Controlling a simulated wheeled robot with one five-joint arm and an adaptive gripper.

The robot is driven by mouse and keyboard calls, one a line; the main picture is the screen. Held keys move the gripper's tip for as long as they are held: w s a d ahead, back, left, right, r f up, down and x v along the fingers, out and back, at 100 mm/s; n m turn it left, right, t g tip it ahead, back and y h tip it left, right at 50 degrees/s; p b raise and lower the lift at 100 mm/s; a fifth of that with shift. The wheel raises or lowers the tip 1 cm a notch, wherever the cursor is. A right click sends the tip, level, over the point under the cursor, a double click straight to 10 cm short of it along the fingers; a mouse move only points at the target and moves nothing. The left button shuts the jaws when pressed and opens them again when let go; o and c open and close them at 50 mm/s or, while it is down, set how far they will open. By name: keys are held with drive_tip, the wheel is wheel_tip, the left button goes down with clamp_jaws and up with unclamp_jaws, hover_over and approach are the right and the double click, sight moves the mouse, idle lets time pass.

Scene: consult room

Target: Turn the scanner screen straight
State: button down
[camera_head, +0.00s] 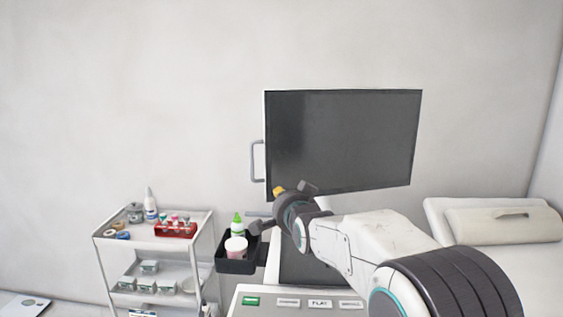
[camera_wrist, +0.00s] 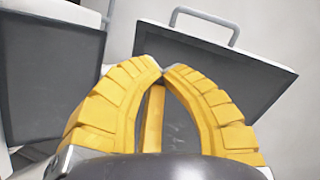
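My gripper (camera_head: 281,191) is in front of the screen's lower left corner, below and right of the handle; contact cannot be told. In the wrist view my gripper's yellow fingers (camera_wrist: 162,68) meet at the tips with nothing visible held. Beyond them is a dark panel (camera_wrist: 255,75) with a grey U-shaped handle (camera_wrist: 205,17); another dark panel (camera_wrist: 50,85) is at left.
Below the screen are a second dark panel (camera_head: 303,267) and a control strip (camera_head: 287,302). A black bin (camera_head: 236,266) with bottles hangs at left. A white trolley (camera_head: 103,237) with supplies stands further left. A white couch (camera_head: 485,262) is at right.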

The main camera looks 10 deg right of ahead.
wheel_tip(320, 180, up, 4)
drive_tip(key=m+t, duration=0.2)
drive_tip(key=m, duration=0.1)
drive_tip(key=m+p, duration=0.3)
drive_tip(key=p, duration=0.3)
approach(268, 159)
drive_tip(key=shift+t, duration=0.3)
drive_tip(key=w, duration=0.6)
drive_tip(key=shift+w+f+p, duration=0.2)
drive_tip(key=shift+w+p, duration=0.1)
drive_tip(key=shift+w, duration=0.8)
